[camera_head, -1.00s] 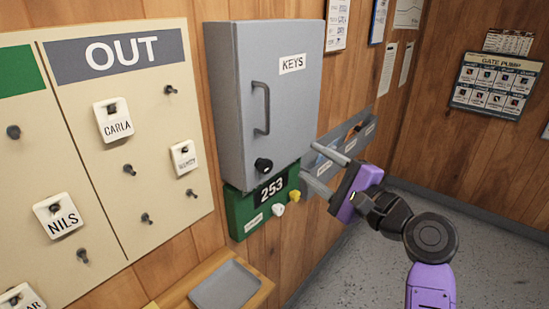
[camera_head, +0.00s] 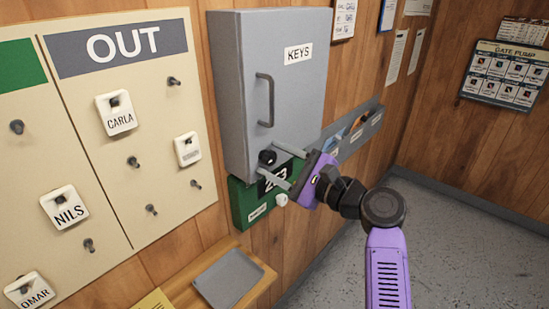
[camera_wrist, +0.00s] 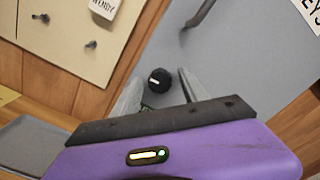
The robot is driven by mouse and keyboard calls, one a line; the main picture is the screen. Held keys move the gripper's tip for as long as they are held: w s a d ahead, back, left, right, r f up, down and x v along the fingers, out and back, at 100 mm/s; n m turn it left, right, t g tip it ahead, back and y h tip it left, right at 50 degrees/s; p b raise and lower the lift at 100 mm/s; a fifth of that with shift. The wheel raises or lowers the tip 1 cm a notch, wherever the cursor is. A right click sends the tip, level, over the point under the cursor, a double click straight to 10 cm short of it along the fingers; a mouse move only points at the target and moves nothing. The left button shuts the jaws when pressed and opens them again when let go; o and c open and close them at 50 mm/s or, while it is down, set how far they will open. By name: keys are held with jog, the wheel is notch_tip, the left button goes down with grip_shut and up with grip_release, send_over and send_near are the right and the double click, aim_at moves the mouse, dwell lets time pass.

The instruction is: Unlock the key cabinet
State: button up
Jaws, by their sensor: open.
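The grey key cabinet (camera_head: 290,75) hangs on the wood wall with its door shut, a "KEYS" label on it and a vertical bar handle (camera_head: 267,100). A round black knob (camera_head: 267,157) sits low on its door, below the handle. In the wrist view the knob (camera_wrist: 159,80) has a pale slot mark and lies between my fingertips, a little ahead of them. My gripper (camera_head: 274,163) is open, its two fingers pointing at the knob. I cannot tell whether either finger touches the knob.
The tag board (camera_head: 75,150) is left. A shelf with a grey tray (camera_head: 228,279) juts out below. A rack (camera_head: 357,132) hangs right.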

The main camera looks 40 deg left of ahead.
jog(key=shift+a, duration=0.2)
grip_shut()
